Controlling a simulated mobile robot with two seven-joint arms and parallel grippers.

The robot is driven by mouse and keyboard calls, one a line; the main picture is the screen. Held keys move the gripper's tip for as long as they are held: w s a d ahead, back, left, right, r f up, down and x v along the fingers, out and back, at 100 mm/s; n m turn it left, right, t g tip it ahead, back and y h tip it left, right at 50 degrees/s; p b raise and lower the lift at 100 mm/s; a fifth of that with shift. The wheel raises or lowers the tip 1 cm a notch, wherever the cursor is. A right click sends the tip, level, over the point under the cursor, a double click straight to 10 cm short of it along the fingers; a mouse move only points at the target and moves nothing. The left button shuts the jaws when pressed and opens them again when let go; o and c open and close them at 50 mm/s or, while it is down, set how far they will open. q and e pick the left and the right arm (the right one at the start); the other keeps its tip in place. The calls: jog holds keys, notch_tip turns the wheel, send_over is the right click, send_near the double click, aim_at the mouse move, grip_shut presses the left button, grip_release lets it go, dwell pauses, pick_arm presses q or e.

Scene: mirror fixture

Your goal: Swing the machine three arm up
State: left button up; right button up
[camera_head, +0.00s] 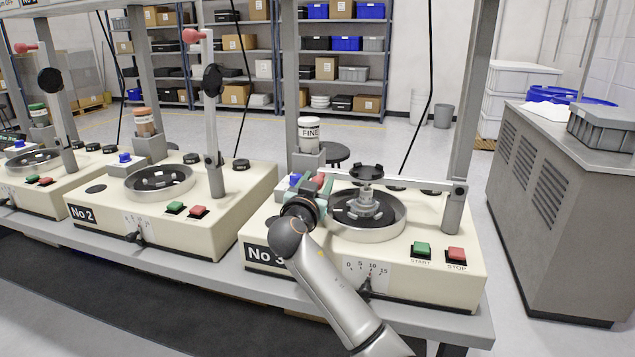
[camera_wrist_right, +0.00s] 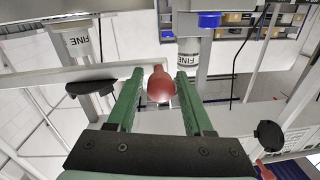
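The cream machine three (camera_head: 262,254), labelled "No 3", stands at the right end of the bench. Its grey swing arm (camera_head: 425,183) lies down, roughly level, from a post at the right across the round bowl (camera_head: 375,232). A black disc (camera_head: 367,173) sits on the arm above the bowl. My right gripper (camera_head: 314,196) is at the arm's free left end, by its red knob (camera_head: 318,180). In the right wrist view the red knob (camera_wrist_right: 160,86) sits between the two green fingers, with narrow gaps on both sides. The right gripper is open. My left gripper is out of view.
Machine two (camera_head: 215,240) stands to the left with its arm (camera_head: 211,120) upright. A jar marked FINE (camera_head: 309,134) stands behind the knob, and a blue button (camera_head: 295,180) is close by. Bench uprights (camera_head: 470,90) rise behind. A grey cabinet (camera_head: 560,200) stands right.

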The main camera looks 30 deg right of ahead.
grip_shut()
dwell(1.1)
